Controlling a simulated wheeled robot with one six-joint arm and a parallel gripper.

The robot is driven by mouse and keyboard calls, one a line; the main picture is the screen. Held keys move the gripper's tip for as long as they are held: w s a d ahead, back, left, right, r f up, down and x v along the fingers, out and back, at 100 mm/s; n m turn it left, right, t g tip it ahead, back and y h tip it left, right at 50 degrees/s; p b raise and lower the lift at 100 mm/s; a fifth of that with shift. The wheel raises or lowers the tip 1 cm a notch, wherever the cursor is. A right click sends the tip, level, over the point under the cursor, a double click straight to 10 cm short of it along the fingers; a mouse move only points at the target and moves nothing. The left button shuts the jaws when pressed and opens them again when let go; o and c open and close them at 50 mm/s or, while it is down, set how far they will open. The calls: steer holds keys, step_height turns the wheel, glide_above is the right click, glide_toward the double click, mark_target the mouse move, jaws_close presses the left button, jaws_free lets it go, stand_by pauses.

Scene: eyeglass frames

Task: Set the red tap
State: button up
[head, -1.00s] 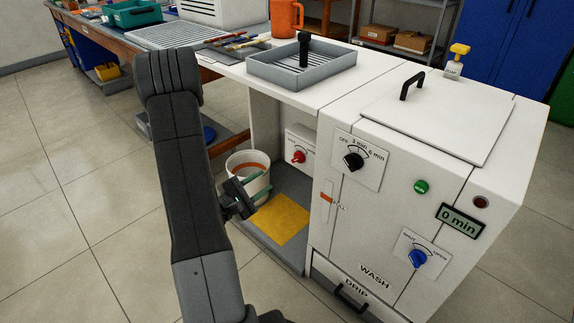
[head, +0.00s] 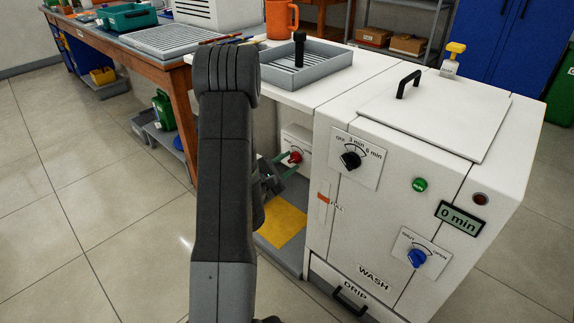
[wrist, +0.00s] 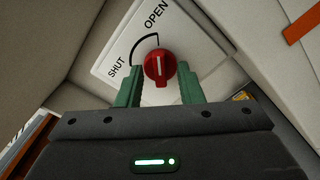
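The red tap (head: 295,157) is a round knob with a white pointer line on a white plate (head: 297,143) under the counter. In the wrist view the red tap (wrist: 160,67) sits below an arc between the words SHUT and OPEN. My gripper (head: 281,162) is open, with its green fingers pointing at the tap. In the wrist view my gripper (wrist: 160,85) has one finger on each side of the knob. I cannot tell whether either finger touches it.
The white wash cabinet (head: 375,275) stands close on the right, with black and blue dials. An orange slider (head: 323,198) is on its side. The counter (head: 290,97) overhangs the tap. A yellow mat (head: 283,224) lies below. Open floor is at the left.

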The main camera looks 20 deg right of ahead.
jaws_close()
steer(key=shift+n, duration=0.4)
steer(key=n, duration=0.3)
steer(key=shift+n, duration=0.4)
steer(key=n+p, duration=0.1)
steer(key=n, duration=0.3)
steer(key=n+p, duration=0.1)
steer(key=n, duration=0.4)
steer(key=shift+w+p, duration=0.1)
steer(key=shift+p, duration=0.25)
steer(key=n+p, duration=0.1)
steer(key=n, duration=0.3)
steer(key=shift+a+p, duration=0.1)
steer(key=shift+p, duration=0.25)
steer(key=shift+n, duration=0.3)
